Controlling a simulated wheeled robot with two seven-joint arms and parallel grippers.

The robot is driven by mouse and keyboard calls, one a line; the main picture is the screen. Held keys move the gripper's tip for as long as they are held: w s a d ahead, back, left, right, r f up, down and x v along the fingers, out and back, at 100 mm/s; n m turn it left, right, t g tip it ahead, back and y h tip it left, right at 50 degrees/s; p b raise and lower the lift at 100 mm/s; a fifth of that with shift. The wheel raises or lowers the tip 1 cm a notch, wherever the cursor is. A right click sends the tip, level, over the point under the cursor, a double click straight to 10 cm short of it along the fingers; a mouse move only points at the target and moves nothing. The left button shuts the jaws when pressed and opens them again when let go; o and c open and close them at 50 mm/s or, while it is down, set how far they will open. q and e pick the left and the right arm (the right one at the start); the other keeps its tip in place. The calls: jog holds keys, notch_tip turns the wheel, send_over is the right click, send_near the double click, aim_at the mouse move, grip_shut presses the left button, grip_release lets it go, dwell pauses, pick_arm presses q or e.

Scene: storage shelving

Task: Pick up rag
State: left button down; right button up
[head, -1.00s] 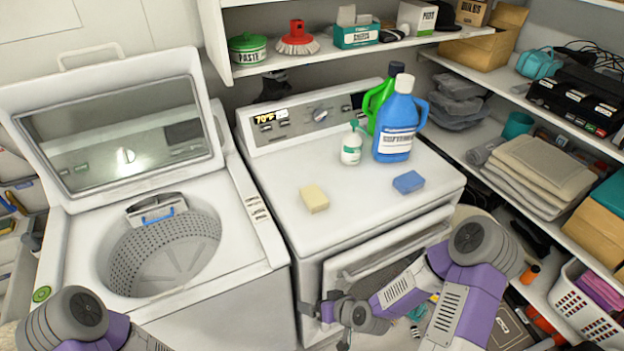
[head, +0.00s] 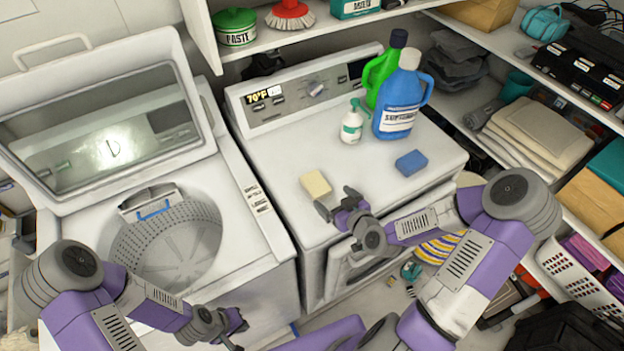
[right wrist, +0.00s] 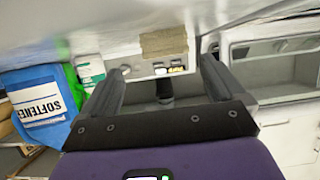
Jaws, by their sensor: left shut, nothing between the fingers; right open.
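I cannot tell for sure which thing is the rag. A yellow and dark striped thing, perhaps cloth (head: 440,248), shows low in front of the dryer, partly hidden by my right arm. A pale yellow block like a sponge (head: 316,184) and a blue one (head: 411,162) lie on the dryer top. My right gripper (head: 336,204) is open and empty at the dryer's front edge, just short of the pale block. In the right wrist view a tan block (right wrist: 163,43) shows beyond the spread fingers (right wrist: 163,85). My left gripper (head: 240,325) is shut and empty, low before the washer.
A blue softener bottle (head: 398,105), a green bottle (head: 380,75) and a white pump bottle (head: 351,127) stand on the dryer top (head: 285,150). The washer (head: 240,225) is open. Folded beige cloths (head: 540,130) lie on the right shelf. A white basket (head: 575,280) stands below.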

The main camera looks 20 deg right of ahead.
aim_at(324, 194)
jog(key=shift+w+a+f, duration=0.25)
jog(key=shift+w+f, duration=0.1)
jog(key=shift+w, duration=0.15)
jog(key=shift+a+x, duration=0.15)
jog(key=shift+x, duration=1)
jog(key=shift+a+x, duration=0.1)
jog(key=shift+x, duration=1.05)
jog(key=shift+c, duration=0.3)
jog(key=c, duration=1.1)
